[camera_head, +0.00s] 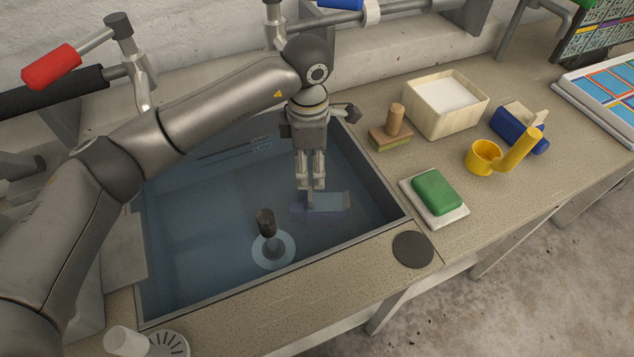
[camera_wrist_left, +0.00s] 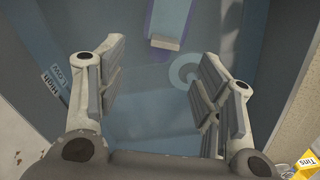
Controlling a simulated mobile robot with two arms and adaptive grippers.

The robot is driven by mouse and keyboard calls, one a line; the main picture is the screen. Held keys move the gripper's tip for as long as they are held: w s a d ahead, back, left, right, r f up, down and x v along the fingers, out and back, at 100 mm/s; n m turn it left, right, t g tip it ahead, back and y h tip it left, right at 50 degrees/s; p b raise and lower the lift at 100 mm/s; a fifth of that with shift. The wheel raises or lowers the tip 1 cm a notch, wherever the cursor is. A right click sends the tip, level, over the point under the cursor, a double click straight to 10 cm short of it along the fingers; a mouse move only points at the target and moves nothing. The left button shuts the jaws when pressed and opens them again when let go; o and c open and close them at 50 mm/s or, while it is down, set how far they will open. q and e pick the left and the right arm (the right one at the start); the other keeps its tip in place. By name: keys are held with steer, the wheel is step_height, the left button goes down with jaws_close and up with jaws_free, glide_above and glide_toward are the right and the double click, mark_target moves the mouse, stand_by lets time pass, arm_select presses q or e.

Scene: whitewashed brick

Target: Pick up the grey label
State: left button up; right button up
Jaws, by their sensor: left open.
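A flat grey-blue piece with a purple edge (camera_head: 330,202) lies in the blue basin, below my left gripper; I take it for the grey label, though its face is unclear through the water. In the left wrist view, a purple piece with a paler end (camera_wrist_left: 168,20) shows at the top, beyond the fingertips. My left gripper (camera_head: 311,186) points down into the basin. In the left wrist view its fingers (camera_wrist_left: 160,100) are spread apart with nothing between them. In the head view its tips overlap the piece, and I cannot tell whether they touch it. My right gripper is not in view.
The basin's front rim (camera_head: 280,278) borders the counter. A dark plug on a pale disc (camera_head: 273,250) stands inside the basin. Right of it are a green soap (camera_head: 436,192), a wooden-handled brush (camera_head: 393,125), a wooden box (camera_head: 446,125) and a yellow cup (camera_head: 483,158).

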mark_target(311, 193)
arm_select(q)
steer(key=f, duration=0.1)
steer(key=s+f, duration=0.1)
steer(key=f, duration=0.1)
steer(key=shift+f+p, duration=0.3)
steer(key=shift+w+f, duration=0.15)
steer(key=shift+f, duration=0.45)
step_height(311, 193, down, 4)
steer(key=shift+f+p, duration=0.15)
steer(key=shift+p, duration=0.8)
steer(key=shift+f, duration=0.2)
steer(key=c, duration=0.9)
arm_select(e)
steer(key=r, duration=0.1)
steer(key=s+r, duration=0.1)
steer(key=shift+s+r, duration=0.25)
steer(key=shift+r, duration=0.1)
